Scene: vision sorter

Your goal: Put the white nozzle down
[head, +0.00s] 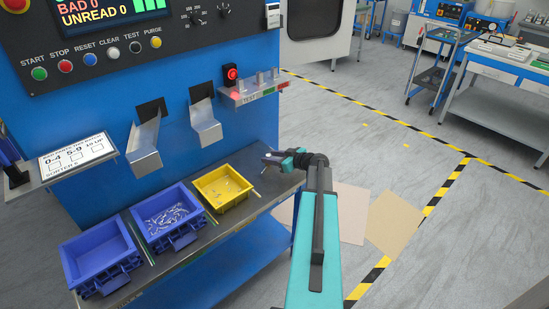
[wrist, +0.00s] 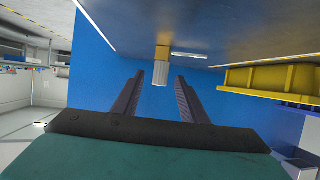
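In the wrist view a small white cylinder, which looks like the white nozzle (wrist: 160,74), shows between and just past my fingertips, with a yellow-brown piece (wrist: 162,52) at its end toward the bench. My gripper (wrist: 158,79) has its two dark fingers apart, with a visible gap on each side of the nozzle. In the head view my gripper (head: 271,158) is low over the right end of the bench (head: 262,208). The nozzle cannot be made out clearly there. Whether it rests on the bench is hard to tell.
A yellow bin (head: 236,201), a blue bin with small parts (head: 150,232) and an empty blue bin (head: 72,266) stand left of my gripper. Metal chutes (head: 146,150) hang above them. A test shelf (head: 253,91) with a red light is on the blue panel.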

